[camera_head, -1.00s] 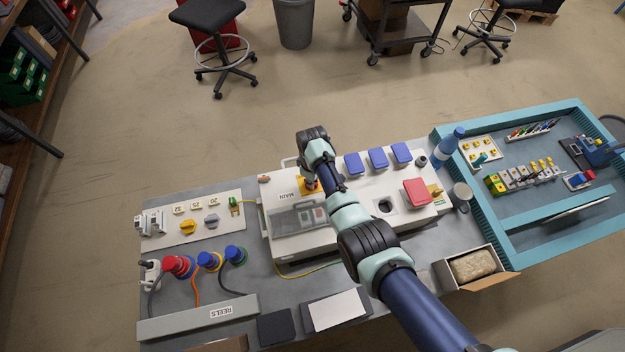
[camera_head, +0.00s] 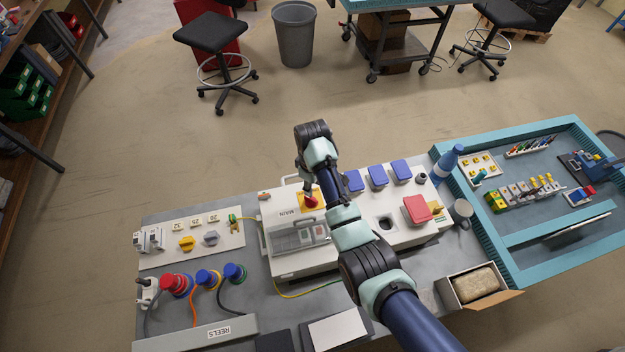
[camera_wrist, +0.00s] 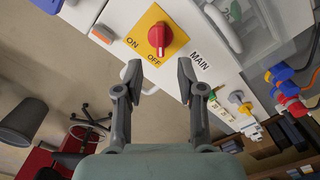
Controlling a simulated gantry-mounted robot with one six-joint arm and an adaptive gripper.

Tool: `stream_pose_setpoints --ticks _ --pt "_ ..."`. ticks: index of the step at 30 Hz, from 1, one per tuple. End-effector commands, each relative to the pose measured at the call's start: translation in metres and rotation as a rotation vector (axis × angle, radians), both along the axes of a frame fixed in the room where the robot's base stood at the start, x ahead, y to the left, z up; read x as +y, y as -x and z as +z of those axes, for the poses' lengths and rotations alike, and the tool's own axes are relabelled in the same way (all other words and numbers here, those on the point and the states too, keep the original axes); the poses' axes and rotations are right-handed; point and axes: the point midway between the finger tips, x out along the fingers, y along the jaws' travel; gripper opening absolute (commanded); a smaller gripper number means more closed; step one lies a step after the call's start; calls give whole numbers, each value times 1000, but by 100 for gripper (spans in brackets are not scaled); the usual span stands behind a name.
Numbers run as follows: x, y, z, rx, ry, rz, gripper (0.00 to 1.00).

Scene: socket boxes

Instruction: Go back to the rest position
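My gripper (camera_wrist: 158,82) is open and empty in the wrist view, its two fingers apart below the red rotary switch (camera_wrist: 159,36) on its yellow plate. In the head view my arm reaches over the white socket box (camera_head: 285,262). My gripper's fingers are hidden behind the wrist in the head view.
Blue socket covers (camera_head: 377,176) and a raised red cover (camera_head: 417,209) are on the box. Colored plugs (camera_head: 176,284) with cables are at the left.

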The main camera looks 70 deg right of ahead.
Motion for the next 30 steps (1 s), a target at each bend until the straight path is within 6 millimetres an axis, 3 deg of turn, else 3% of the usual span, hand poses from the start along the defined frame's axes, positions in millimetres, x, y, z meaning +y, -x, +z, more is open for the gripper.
stream_pose_setpoints --ticks 6,27,30 --pt "0 0 29 -1 1 0 39" --pt "0 0 31 0 0 0 39" --pt "16 -20 42 -37 39 14 39"
